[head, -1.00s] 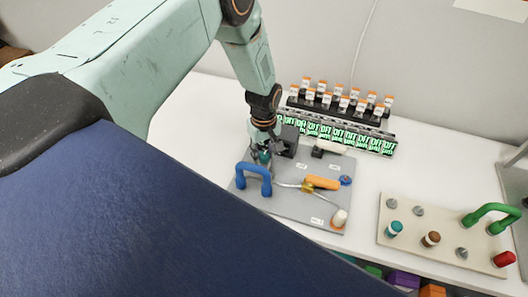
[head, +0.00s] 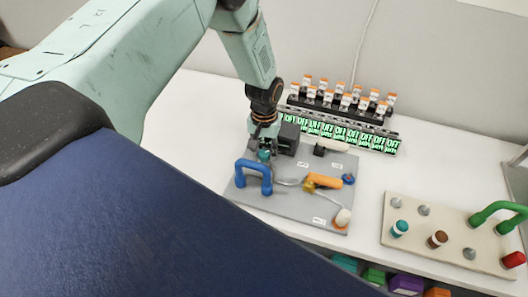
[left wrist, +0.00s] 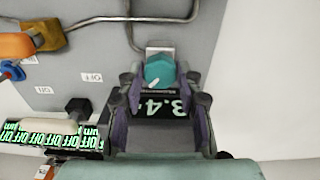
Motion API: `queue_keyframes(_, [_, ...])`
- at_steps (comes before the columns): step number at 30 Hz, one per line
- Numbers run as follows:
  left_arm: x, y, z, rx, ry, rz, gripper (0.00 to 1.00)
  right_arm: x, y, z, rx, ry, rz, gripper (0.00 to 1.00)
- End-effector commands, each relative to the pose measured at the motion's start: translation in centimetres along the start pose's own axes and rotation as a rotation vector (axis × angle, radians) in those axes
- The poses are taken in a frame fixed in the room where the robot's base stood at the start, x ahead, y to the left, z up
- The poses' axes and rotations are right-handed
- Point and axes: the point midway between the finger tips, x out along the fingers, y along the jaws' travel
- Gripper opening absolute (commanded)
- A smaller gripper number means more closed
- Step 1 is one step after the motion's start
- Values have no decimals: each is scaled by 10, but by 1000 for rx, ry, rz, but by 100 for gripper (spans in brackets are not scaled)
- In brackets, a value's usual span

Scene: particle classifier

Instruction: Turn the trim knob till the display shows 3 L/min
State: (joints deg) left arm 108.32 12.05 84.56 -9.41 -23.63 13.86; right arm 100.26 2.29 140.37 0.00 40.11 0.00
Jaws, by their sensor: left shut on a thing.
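The teal trim knob (left wrist: 158,68) stands on the grey panel (head: 290,205), with a pale pointer mark on its top. My left gripper (left wrist: 160,78) is shut on the knob, one finger on each side. In the head view my left gripper (head: 263,150) reaches down from above at the panel's back left, and the teal knob (head: 264,156) shows only in part. The display (left wrist: 165,106) shows pale digits that look like 3.4, partly hidden by my gripper. In the head view its dark housing (head: 288,138) is seen without readable digits. My right gripper is not in view.
A blue handle (head: 254,173) arches up close in front of my left gripper. An orange lever (head: 324,181) and bent pipes lie to its right. Behind stands a row of green OFF displays (head: 340,132). A beige board (head: 445,262) with knobs and a green handle is farther right.

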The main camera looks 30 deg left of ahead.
Motion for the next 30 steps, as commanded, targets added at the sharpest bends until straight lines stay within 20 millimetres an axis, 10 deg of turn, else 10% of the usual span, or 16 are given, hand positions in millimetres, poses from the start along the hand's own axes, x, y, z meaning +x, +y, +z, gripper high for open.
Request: queue_keyframes(30, [2, 0, 2, 875, -5, 1, 4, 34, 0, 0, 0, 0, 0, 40])
